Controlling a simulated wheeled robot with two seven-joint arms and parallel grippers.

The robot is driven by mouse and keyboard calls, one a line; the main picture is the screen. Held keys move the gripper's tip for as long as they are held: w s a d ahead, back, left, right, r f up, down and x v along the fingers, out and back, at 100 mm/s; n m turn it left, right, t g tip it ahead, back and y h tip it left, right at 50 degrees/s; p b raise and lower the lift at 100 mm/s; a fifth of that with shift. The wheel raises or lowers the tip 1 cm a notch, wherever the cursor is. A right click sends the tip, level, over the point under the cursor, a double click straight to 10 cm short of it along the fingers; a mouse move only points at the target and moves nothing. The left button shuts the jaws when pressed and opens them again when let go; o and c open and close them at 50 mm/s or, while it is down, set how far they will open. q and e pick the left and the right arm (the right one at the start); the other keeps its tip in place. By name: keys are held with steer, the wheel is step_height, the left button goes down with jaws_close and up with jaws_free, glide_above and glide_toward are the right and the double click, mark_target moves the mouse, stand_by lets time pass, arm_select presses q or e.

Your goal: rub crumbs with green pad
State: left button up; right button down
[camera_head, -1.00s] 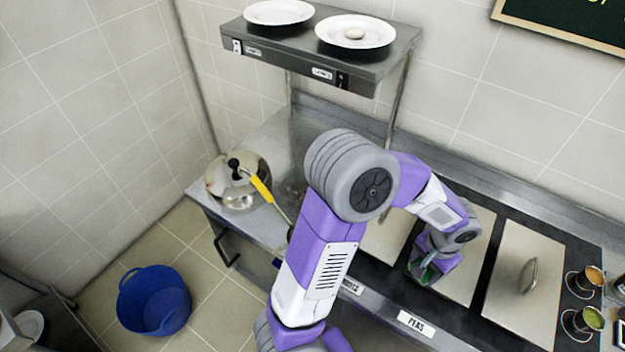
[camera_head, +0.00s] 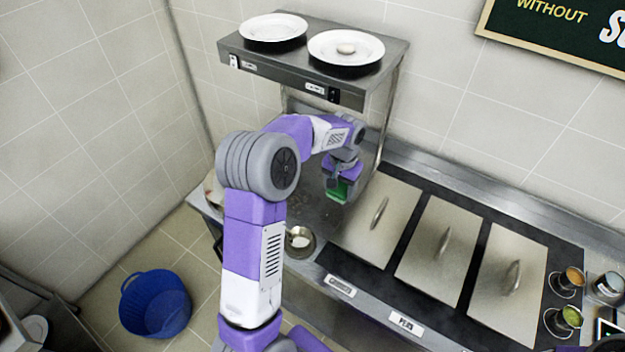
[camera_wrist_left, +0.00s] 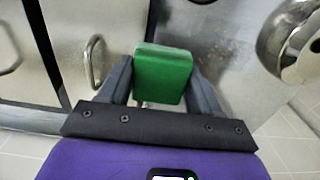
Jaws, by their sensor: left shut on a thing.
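My left gripper (camera_head: 342,180) is shut on the green pad (camera_head: 338,193) and holds it over the steel counter, below the shelf and left of the lidded wells. In the left wrist view the pad (camera_wrist_left: 163,72) sits between the two dark fingers of the gripper (camera_wrist_left: 162,85). Brownish specks that look like crumbs (camera_head: 297,206) lie on the counter to the left of the pad, partly beside my arm. I cannot tell whether the pad touches the counter. My right gripper is not in view.
A round metal ladle bowl (camera_head: 300,241) lies near the counter's front edge. The steel shelf (camera_head: 310,75) with two plates hangs above the gripper. Several lidded wells (camera_head: 440,250) and small cups (camera_head: 566,282) stand to the right. A blue bucket (camera_head: 155,303) is on the floor.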

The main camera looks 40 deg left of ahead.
arm_select(q)
steer(key=w+a+r+p, duration=0.1)
steer(key=a+r, duration=0.2)
steer(key=a, duration=0.5)
steer(key=b, duration=0.6)
glide_toward(314, 207)
steer(key=shift+n, duration=0.3)
steer(key=shift+f+b, duration=2.3)
steer(key=shift+f+b, duration=0.6)
steer(key=shift+f, duration=0.45)
